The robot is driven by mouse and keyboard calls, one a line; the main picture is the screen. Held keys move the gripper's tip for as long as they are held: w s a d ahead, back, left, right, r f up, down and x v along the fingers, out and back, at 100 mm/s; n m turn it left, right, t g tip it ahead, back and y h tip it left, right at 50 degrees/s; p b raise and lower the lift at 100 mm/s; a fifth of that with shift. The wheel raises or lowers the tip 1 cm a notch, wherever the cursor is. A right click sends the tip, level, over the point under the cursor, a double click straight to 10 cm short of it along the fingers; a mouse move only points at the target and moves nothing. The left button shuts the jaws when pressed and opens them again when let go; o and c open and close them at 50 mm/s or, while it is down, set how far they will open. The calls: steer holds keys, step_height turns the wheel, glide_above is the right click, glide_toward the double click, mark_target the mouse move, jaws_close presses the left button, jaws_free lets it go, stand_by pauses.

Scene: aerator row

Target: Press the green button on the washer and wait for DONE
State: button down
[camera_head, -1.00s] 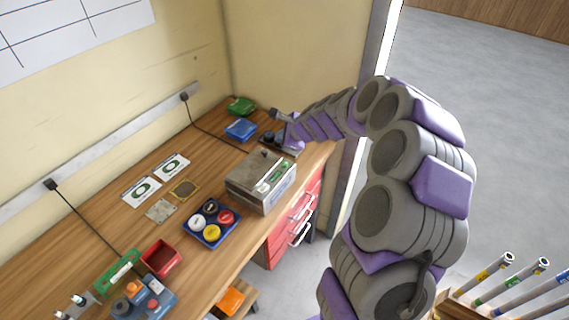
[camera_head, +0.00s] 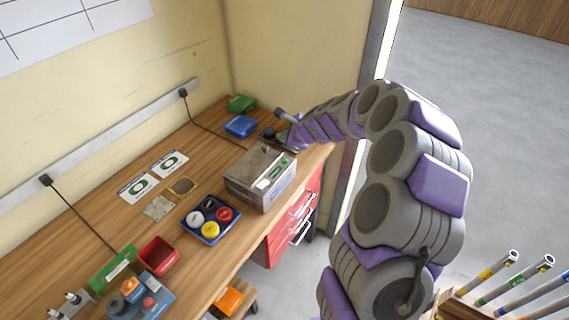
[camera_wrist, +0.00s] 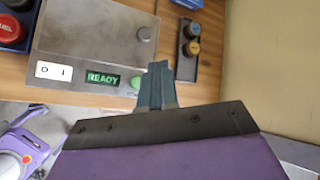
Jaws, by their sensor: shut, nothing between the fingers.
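The washer is a grey metal box (camera_head: 252,176) near the front edge of the wooden bench. It also shows in the wrist view (camera_wrist: 92,30), with a display reading READY (camera_wrist: 103,79) and a white "0 I" label. The green button (camera_wrist: 136,83) sits just right of the display, and its right side is partly hidden by my fingers. My gripper (camera_wrist: 156,82) is shut and empty, its fingertips beside the green button at the washer's right edge. Whether they touch the button I cannot tell. In the head view my arm reaches to the washer's far side.
A dark tray with round caps (camera_wrist: 190,45) lies right of the washer. A blue tray with coloured caps (camera_head: 198,237) is on its other side. A blue box (camera_head: 240,126) and green box (camera_head: 241,104) stand at the back. Red drawers (camera_head: 290,222) are below.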

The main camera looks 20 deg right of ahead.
steer(key=b, duration=0.4)
glide_above(286, 161)
step_height(286, 161, down, 4)
steer(key=shift+f, duration=1.2)
stand_by(0.8)
steer(key=shift+f, duration=0.35)
steer(key=shift+f, duration=0.45)
stand_by(0.6)
stand_by(0.4)
steer(key=shift+r+p, duration=0.9)
steer(key=shift+p, duration=0.05)
